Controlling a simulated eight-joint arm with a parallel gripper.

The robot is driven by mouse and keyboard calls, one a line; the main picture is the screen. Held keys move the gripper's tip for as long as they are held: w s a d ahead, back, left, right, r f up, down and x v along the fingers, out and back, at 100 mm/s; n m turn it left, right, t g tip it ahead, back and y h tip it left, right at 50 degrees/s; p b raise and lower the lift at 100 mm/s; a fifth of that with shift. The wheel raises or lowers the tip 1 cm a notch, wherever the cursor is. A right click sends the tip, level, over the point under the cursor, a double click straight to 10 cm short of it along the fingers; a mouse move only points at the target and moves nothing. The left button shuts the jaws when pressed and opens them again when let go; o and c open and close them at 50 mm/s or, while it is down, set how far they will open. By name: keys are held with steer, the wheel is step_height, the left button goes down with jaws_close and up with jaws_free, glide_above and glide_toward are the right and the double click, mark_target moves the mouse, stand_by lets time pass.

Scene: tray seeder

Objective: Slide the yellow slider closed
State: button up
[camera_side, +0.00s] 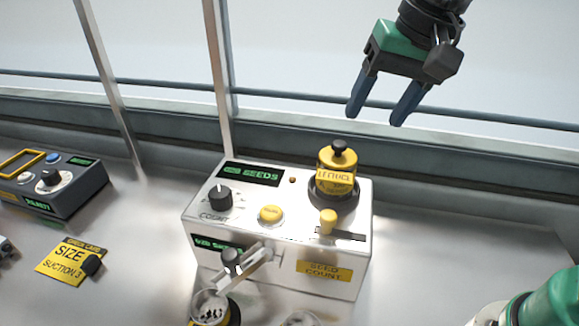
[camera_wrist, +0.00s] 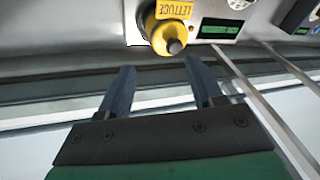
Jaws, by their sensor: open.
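The yellow slider (camera_side: 328,221) is a small upright yellow knob in a dark slot (camera_side: 350,236) on the top right of the white seeder box (camera_side: 335,285). It sits toward the left part of the slot in the side view. My gripper (camera_side: 378,112) is open and empty, high above and behind the box, apart from the slider. In the wrist view my gripper (camera_wrist: 162,85) has its two blue fingers spread below the yellow lettuce jar (camera_wrist: 168,28). The slider does not show in the wrist view.
The yellow lettuce jar (camera_side: 337,172) stands right behind the slider. A black count knob (camera_side: 220,196) and a round yellow button (camera_side: 270,214) are to its left. A dark control box (camera_side: 60,190) and a yellow size card (camera_side: 70,258) lie at left.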

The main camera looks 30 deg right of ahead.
steer(key=s+a+m+g+h, duration=0.1)
steer(key=s+a+m+g, duration=0.1)
steer(key=a+m+g, duration=0.35)
steer(key=t, duration=0.2)
glide_above(328, 214)
steer(key=shift+m, duration=0.35)
step_height(328, 214, down, 5)
steer(key=shift+r, duration=0.1)
steer(key=shift+f, duration=3)
jaws_close()
